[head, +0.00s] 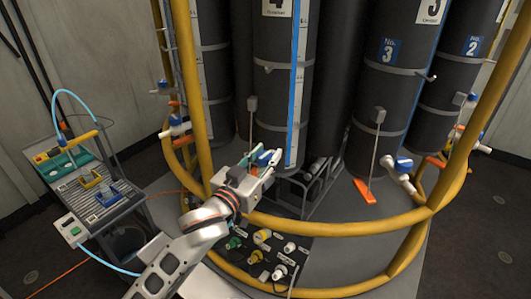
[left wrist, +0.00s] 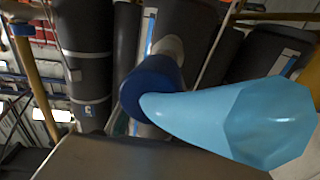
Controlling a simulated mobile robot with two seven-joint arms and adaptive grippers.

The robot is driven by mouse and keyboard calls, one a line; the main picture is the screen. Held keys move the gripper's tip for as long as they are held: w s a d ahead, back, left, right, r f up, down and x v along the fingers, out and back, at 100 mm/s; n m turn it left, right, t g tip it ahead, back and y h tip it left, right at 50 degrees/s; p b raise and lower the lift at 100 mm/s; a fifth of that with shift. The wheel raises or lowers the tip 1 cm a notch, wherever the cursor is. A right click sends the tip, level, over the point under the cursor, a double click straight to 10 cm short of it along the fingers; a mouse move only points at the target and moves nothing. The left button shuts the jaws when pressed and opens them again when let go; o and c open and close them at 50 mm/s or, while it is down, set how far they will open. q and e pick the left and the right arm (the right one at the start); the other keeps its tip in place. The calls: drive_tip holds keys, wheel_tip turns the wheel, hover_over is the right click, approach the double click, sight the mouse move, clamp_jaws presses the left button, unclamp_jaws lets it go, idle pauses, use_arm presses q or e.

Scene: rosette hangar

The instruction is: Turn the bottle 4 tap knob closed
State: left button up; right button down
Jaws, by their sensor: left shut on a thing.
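Bottle 4 (head: 270,100) is a tall dark cylinder behind the yellow rail, with a "4" label at its top. My left gripper (head: 264,159) is in front of its lower part, its light blue-green fingers pointing toward it. In the left wrist view, a dark blue tap knob (left wrist: 150,88) lies against a large light blue finger (left wrist: 235,118). The gripper is shut on this knob. The other finger is mostly hidden behind the knob. In the head view the fingers largely cover the knob, so its turned angle is unclear. My right gripper is not in view.
A yellow rail (head: 310,226) curves around the bottles, close to my left arm. Another blue-knobbed tap (head: 404,164) is at bottle 3 (head: 385,90). A panel with coloured fittings (head: 262,237) lies low in front. A cart (head: 100,195) with trays stands left.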

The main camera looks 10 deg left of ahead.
use_arm(q)
drive_tip(key=shift+r+m+h+p, duration=0.15)
drive_tip(key=shift+m+h+p, duration=0.15)
drive_tip(key=shift+h, duration=0.1)
drive_tip(key=shift+a+m+g+h+p, duration=0.1)
drive_tip(key=shift+m+g+h+p, duration=0.4)
drive_tip(key=shift+m+h, duration=0.3)
drive_tip(key=shift+m+g+h, duration=0.5)
drive_tip(key=shift+g+h, duration=0.1)
drive_tip(key=shift+h, duration=0.5)
drive_tip(key=shift+w+m+g+h, duration=0.1)
drive_tip(key=shift+m+g+h, duration=1.85)
drive_tip(key=shift+h, duration=0.25)
drive_tip(key=shift+m+g+h, duration=1.2)
drive_tip(key=shift+m+g, duration=0.25)
drive_tip(key=shift+g, duration=0.5)
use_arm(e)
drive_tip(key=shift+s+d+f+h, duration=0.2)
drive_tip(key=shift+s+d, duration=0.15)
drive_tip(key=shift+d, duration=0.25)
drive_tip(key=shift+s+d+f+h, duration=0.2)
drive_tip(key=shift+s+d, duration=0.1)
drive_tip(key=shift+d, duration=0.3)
use_arm(q)
drive_tip(key=shift+m+g+h, duration=0.3)
drive_tip(key=shift+m+g, duration=0.1)
drive_tip(key=shift+g, duration=0.5)
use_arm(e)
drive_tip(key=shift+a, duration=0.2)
